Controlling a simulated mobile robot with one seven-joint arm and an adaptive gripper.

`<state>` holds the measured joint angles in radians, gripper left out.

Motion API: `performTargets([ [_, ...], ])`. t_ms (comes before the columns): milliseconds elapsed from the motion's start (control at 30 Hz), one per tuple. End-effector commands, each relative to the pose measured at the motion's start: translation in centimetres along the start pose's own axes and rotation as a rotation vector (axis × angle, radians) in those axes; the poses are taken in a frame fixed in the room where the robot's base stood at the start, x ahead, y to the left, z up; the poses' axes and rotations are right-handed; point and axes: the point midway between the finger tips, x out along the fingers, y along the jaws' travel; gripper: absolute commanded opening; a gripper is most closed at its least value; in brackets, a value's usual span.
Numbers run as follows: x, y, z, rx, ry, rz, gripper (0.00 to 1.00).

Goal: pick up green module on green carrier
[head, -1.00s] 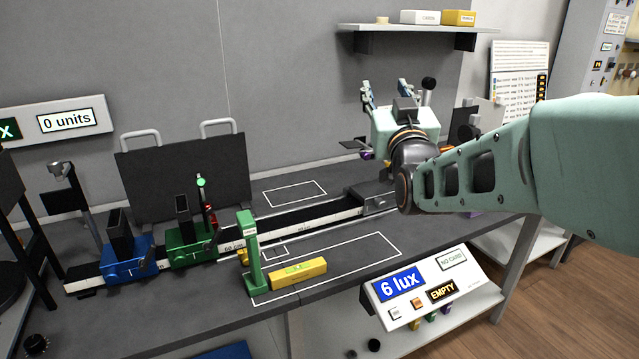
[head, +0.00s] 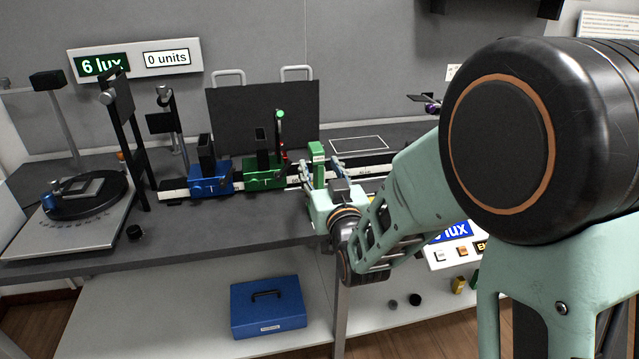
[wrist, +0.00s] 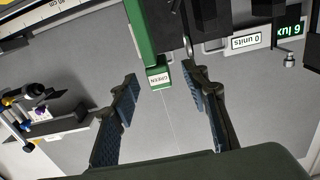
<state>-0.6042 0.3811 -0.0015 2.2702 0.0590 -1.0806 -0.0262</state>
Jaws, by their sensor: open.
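A tall green module (head: 318,158) stands just right of the green carrier (head: 262,178) in the head view. In the wrist view the green module (wrist: 144,45) shows a label reading GREEN, between and a little beyond my fingertips. My gripper (head: 319,176) is open, with one finger on each side of the module. It is also seen open in the wrist view (wrist: 161,80), with gaps showing on both sides of the module. The module's lower part is hidden behind my gripper in the head view, so I cannot tell what it stands on.
The blue carrier (head: 210,180) sits left of the green one on the rail (head: 172,196). A dark panel (head: 240,115) stands behind them. A round turntable (head: 85,205) is at far left. A blue box (head: 268,305) lies on the lower shelf.

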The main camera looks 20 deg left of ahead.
Motion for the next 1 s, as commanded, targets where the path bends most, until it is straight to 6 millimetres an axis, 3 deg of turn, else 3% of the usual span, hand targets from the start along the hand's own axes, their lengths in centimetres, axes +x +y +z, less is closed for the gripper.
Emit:
performTargets([
  [233, 1.7, 0.1, 0.1, -0.001, -0.001, 0.000, 0.42],
  [533, 5.5, 0.3, 0.1, -0.001, 0.001, 0.001, 0.42],
  [867, 6.2, 0.4, 0.1, -0.001, 0.000, 0.001, 0.42],
  [1000, 6.2, 0.4, 0.1, -0.001, 0.000, 0.001, 0.28],
])
